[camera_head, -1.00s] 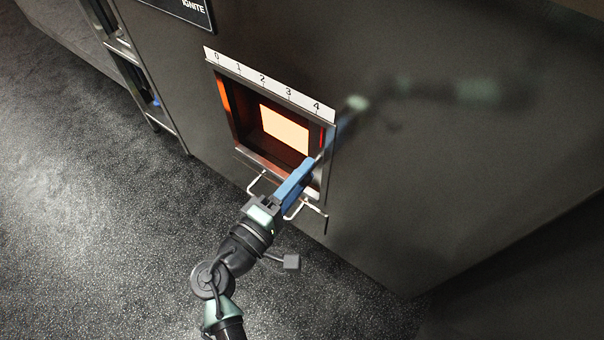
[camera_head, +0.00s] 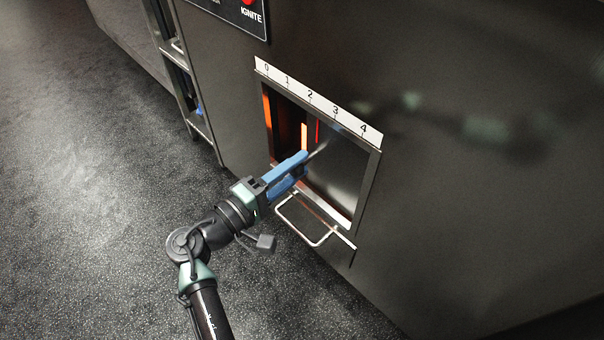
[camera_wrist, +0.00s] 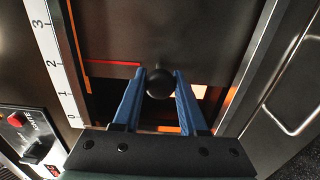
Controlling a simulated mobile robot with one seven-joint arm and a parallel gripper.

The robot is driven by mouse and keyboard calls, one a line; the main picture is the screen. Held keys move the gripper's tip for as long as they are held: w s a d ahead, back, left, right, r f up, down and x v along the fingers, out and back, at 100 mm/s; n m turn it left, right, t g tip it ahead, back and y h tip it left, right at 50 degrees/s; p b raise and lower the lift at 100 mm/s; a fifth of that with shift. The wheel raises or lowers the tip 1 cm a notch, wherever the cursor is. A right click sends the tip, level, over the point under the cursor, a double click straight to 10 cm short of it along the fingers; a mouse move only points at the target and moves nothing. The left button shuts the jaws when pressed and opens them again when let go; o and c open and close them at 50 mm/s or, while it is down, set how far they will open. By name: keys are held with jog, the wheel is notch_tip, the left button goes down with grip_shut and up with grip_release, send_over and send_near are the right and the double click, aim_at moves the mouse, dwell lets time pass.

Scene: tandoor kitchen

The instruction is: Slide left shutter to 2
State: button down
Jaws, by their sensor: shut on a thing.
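The shutter (camera_head: 340,165) is a dark metal panel covering the right part of the oven opening. A thin red line (camera_head: 317,131) stands near its left edge, close to the 2 and slightly toward the 3 in the head view. In the wrist view the red line (camera_wrist: 112,63) looks about level with the 2 on the scale (camera_wrist: 55,65). My gripper (camera_head: 304,158) has its blue fingers at the shutter, in front of the opening. In the wrist view my gripper (camera_wrist: 160,78) is shut on a round dark knob (camera_wrist: 158,84), one finger on each side.
The white scale strip (camera_head: 322,104) runs 0 to 4 above the opening. A wire handle (camera_head: 312,239) sticks out below the opening, under my gripper. The uncovered left part glows orange (camera_head: 267,110). A panel with a red button (camera_wrist: 16,119) shows in the wrist view.

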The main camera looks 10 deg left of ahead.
jog(key=shift+c, duration=2.4)
grip_release()
jog(key=p+v, duration=0.5)
jog(key=v, duration=0.8)
